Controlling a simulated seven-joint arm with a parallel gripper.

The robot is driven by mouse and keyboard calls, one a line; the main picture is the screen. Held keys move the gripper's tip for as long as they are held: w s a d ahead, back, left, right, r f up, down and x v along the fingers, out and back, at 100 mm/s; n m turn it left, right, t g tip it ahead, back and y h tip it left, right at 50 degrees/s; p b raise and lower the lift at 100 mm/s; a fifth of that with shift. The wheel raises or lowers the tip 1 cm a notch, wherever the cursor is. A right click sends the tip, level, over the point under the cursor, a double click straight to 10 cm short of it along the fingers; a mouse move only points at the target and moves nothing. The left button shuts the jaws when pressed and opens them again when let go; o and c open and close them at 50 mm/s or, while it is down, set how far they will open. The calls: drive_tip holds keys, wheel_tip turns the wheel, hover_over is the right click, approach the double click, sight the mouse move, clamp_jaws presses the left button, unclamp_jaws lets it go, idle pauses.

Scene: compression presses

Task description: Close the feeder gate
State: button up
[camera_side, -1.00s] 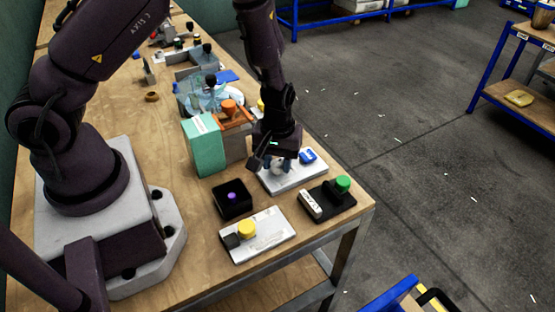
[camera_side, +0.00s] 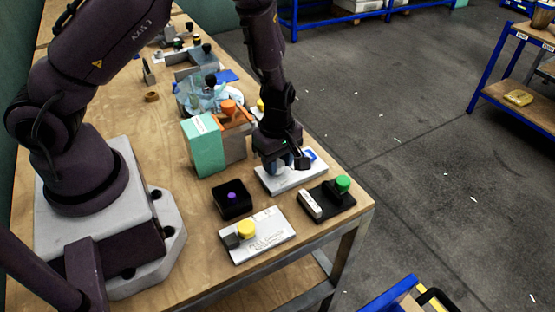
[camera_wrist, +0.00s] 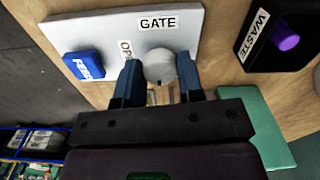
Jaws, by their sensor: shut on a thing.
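The feeder gate control is a pale plate (camera_wrist: 110,32) marked "GATE", with a round grey knob (camera_wrist: 159,66) on it. A second label beside the knob is partly hidden by a finger and shows "OP". A blue block with white lettering (camera_wrist: 84,65) sits on the same plate. My gripper (camera_wrist: 160,78) has its two blue fingers shut on the grey knob, one on each side. In the side view the plate (camera_side: 296,182) lies under my gripper (camera_side: 285,162), which hides the knob.
A black base with a green button (camera_side: 343,184) and a plate with a yellow button (camera_side: 246,229) lie nearby. A teal box (camera_side: 203,146) stands behind.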

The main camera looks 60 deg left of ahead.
drive_tip(key=shift+n, duration=0.7)
drive_tip(key=o, duration=0.9)
wheel_tip(320, 180, up, 13)
idle(0.3)
